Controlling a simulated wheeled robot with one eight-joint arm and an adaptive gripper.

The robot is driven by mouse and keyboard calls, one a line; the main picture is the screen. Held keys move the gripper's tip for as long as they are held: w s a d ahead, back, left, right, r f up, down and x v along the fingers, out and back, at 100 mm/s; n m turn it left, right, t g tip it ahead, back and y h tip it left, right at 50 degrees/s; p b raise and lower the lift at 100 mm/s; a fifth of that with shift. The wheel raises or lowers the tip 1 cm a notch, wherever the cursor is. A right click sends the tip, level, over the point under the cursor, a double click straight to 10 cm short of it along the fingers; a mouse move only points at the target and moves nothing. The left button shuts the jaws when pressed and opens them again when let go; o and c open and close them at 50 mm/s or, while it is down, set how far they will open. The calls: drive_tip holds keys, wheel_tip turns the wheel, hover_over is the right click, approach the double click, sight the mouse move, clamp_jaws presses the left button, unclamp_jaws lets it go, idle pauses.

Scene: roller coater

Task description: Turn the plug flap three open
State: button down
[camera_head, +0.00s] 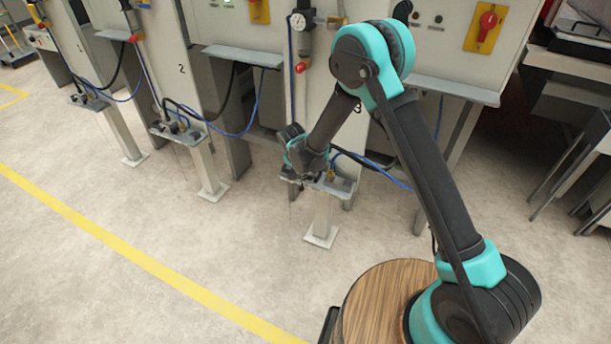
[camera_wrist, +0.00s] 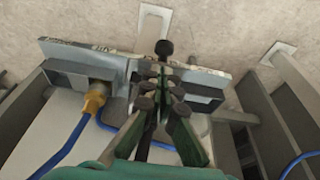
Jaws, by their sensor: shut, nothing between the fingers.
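The station marked 3 (camera_head: 358,107) has a low grey bracket on a post, with a small metal plate (camera_head: 343,187) carrying hose fittings. In the wrist view the plate (camera_wrist: 75,55) lies under my fingers, with a brass fitting (camera_wrist: 95,102) and blue hose at left. My gripper (camera_wrist: 161,82) is shut and empty, its fingertips over the middle of the plate. A dark round knob (camera_wrist: 164,48) shows just beyond the fingertips; I cannot tell whether they touch it. In the head view my gripper (camera_head: 305,172) is at this bracket and hides part of it. The flap's position is unclear.
A similar bracket at station 2 (camera_head: 180,130) stands to the left, with another farther left. Blue and black hoses (camera_head: 372,172) hang around the bracket. A cabinet with a red switch (camera_head: 487,20) is behind. The floor in front is clear.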

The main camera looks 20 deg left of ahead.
drive_tip(key=shift+s+f, duration=0.35)
drive_tip(key=shift+s, duration=0.2)
idle(0.4)
